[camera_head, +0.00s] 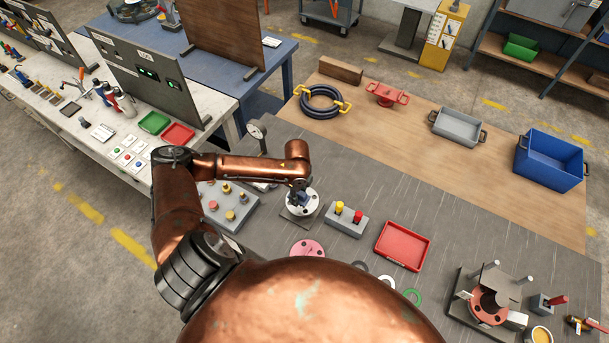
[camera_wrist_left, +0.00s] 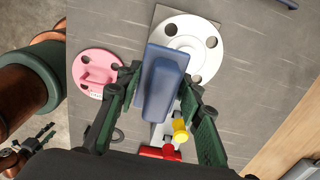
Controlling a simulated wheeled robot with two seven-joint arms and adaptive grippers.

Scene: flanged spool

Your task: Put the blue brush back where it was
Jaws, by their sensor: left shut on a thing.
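The blue brush (camera_wrist_left: 163,82) is a blue block between the fingers of my left gripper (camera_wrist_left: 160,100), which is shut on it. In the head view my left gripper (camera_head: 300,187) holds the brush (camera_head: 304,198) over a white round flange (camera_head: 296,209) with dark holes. The flange also shows under the brush in the left wrist view (camera_wrist_left: 206,50); I cannot tell whether they touch. A grey holder block (camera_head: 345,224) with a yellow-topped and a red-topped piece stands just right of the flange. A dark green piece at lower left in the wrist view may be my right gripper (camera_wrist_left: 36,145); its jaws are unclear.
A pink flange (camera_head: 307,247) lies nearer me. A red tray (camera_head: 403,245) lies right of the holder. A grey block with several knobs (camera_head: 228,207) stands left. A red flanged part in a fixture (camera_head: 490,303) stands at lower right. Bare tabletop (camera_head: 480,220) lies right of the tray.

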